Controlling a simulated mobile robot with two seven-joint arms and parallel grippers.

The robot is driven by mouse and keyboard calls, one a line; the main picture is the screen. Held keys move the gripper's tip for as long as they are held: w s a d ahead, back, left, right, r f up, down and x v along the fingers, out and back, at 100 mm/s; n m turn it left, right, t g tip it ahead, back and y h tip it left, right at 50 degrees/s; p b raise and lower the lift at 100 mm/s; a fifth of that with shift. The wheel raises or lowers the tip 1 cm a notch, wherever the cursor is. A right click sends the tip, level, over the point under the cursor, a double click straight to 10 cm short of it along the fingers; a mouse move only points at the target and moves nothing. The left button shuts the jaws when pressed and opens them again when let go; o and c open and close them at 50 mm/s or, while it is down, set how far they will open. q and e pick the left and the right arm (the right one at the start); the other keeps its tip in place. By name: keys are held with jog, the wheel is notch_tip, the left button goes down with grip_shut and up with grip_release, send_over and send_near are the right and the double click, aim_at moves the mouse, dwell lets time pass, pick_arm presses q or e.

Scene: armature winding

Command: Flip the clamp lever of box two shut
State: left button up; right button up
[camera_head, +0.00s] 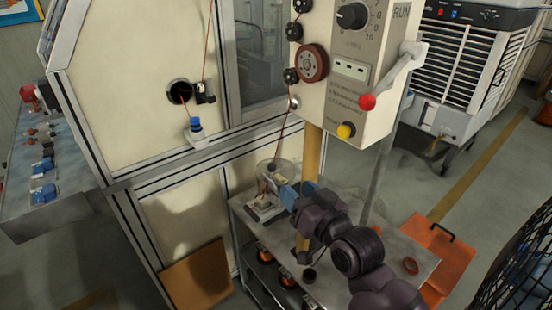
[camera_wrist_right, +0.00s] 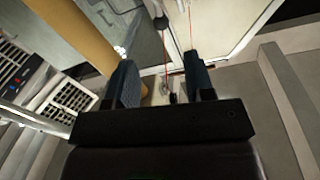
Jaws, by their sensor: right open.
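A grey-beige control box (camera_head: 345,60) hangs at top centre in the head view, with a black dial, a small display and a yellow button. A grey lever (camera_head: 396,80) with a red ball knob (camera_head: 368,101) sticks out from its right side and slants down to the left. I cannot tell whether this is box two or whether its lever is the clamp lever. My right gripper (camera_head: 284,192) is well below the box, beside the tan post. In the right wrist view the gripper (camera_wrist_right: 163,82) is open, with no object between its fingers. My left gripper is not in view.
A tan post (camera_head: 310,160) and a thin grey rod rise close to my right arm. A metal cart (camera_head: 390,245) with spools beneath stands below it. A red wire runs down past black guide wheels and a red pulley (camera_head: 312,63). A cream cabinet (camera_head: 130,80) fills the left.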

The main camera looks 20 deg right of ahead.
aim_at(274, 170)
jog(key=p+x, duration=0.1)
jog(key=x, duration=0.9)
jog(key=shift+w+a+f, duration=0.1)
jog(key=shift+w, duration=0.1)
grip_shut()
